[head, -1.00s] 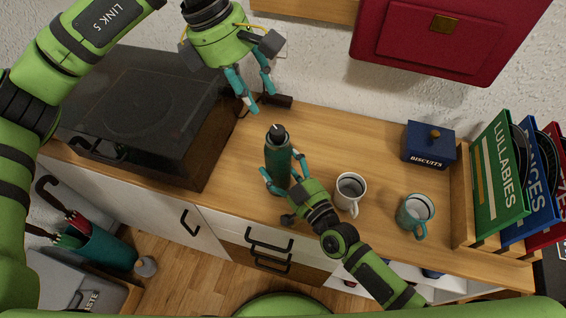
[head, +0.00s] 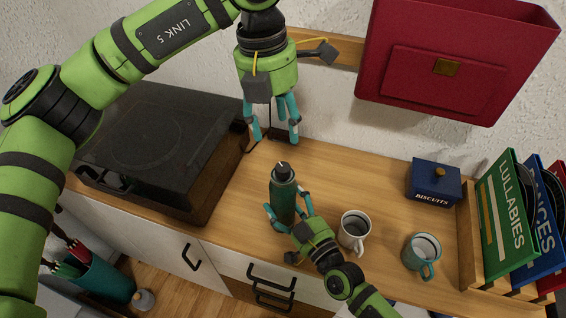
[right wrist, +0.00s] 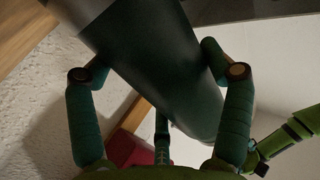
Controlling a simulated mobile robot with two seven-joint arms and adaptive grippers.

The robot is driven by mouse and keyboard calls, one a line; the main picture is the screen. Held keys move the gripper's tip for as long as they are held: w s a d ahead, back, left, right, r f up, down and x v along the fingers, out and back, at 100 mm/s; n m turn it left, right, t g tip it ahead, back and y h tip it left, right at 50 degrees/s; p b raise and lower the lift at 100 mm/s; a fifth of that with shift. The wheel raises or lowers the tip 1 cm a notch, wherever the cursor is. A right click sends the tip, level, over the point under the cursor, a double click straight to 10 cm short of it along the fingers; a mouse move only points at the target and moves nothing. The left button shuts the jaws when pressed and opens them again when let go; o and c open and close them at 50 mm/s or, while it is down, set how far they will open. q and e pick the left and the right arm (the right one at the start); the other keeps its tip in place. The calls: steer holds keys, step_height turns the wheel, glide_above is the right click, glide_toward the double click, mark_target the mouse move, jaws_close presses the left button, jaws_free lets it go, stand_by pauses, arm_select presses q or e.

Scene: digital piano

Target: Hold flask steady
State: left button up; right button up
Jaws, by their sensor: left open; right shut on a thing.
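The dark green flask (head: 283,199) stands upright on the wooden counter in the head view, with a dark cap on top. My right gripper (head: 286,214) is shut on the flask's body from the front right. In the right wrist view the flask (right wrist: 165,70) runs between the fingers of the right gripper (right wrist: 158,70), one on each side. My left gripper (head: 275,138) is open and empty, pointing down above and behind the flask, apart from it.
A black turntable (head: 150,140) is on the left. A white mug (head: 354,230), a teal mug (head: 421,255) and a blue biscuits box (head: 434,183) stand to the right. A record rack (head: 470,250) is at far right. A red wall box (head: 455,60) hangs above.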

mark_target(283, 167)
arm_select(q)
steer(key=f+n, duration=0.1)
steer(key=f, duration=0.2)
steer(key=f+n+y, duration=0.1)
steer(key=f+n, duration=0.1)
steer(key=f, duration=0.2)
steer(key=d+f+n, duration=0.1)
steer(key=f+n, duration=0.1)
steer(key=f, duration=0.2)
steer(key=shift+s, duration=0.1)
stand_by(0.3)
jaws_close()
